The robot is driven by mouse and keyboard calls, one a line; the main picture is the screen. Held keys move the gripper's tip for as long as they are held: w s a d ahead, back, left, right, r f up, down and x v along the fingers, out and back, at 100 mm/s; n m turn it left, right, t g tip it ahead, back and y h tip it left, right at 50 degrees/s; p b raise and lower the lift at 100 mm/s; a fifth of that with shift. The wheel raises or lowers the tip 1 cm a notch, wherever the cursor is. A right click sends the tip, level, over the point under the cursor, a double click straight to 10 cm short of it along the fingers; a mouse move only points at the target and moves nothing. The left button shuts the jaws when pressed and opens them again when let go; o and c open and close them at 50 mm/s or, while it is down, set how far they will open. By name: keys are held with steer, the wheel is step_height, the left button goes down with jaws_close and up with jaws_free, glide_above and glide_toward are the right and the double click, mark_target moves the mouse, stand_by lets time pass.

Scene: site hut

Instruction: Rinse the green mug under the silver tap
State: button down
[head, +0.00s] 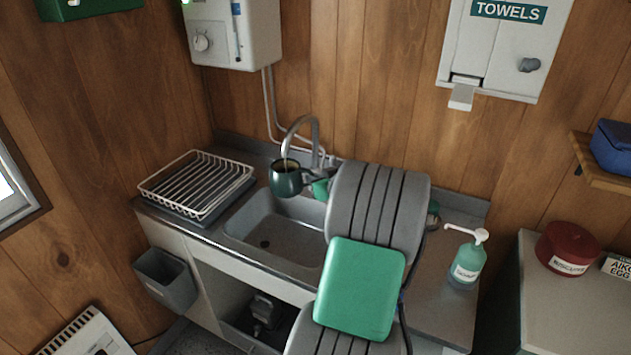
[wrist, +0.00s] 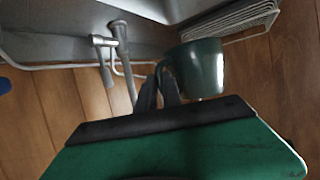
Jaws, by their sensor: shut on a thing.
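The dark green mug (head: 287,184) is held upright over the sink (head: 245,226), its mouth right below the spout of the silver tap (head: 316,130). Something brownish shows inside the mug. I cannot tell whether water is running. In the wrist view the mug (wrist: 206,66) sits at the fingertips of my gripper (wrist: 165,88), which is shut on its handle side. The tap (wrist: 121,50) stands to the left of the mug there. My arm hides the right part of the sink in the head view.
A wire dish rack (head: 197,183) stands left of the sink. A soap pump bottle (head: 468,262) stands on the right counter. A water heater (head: 232,35) and a towel dispenser (head: 505,45) hang on the wall. A grey bin (head: 166,280) hangs at the left of the sink unit.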

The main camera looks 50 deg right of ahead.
steer(key=shift+d, duration=0.15)
steer(key=shift+s+d+b, duration=0.25)
steer(key=shift+d+b, duration=0.2)
steer(key=shift+b, duration=0.1)
steer(key=shift+w+a, duration=0.1)
steer(key=shift+a, duration=0.05)
steer(key=shift+w+a+r+b, duration=0.1)
steer(key=shift+w+a+b, duration=0.05)
steer(key=shift+a+b, duration=0.25)
steer(key=shift+s+d+b, duration=0.25)
steer(key=shift+d+b, duration=0.2)
steer(key=shift+d, duration=0.1)
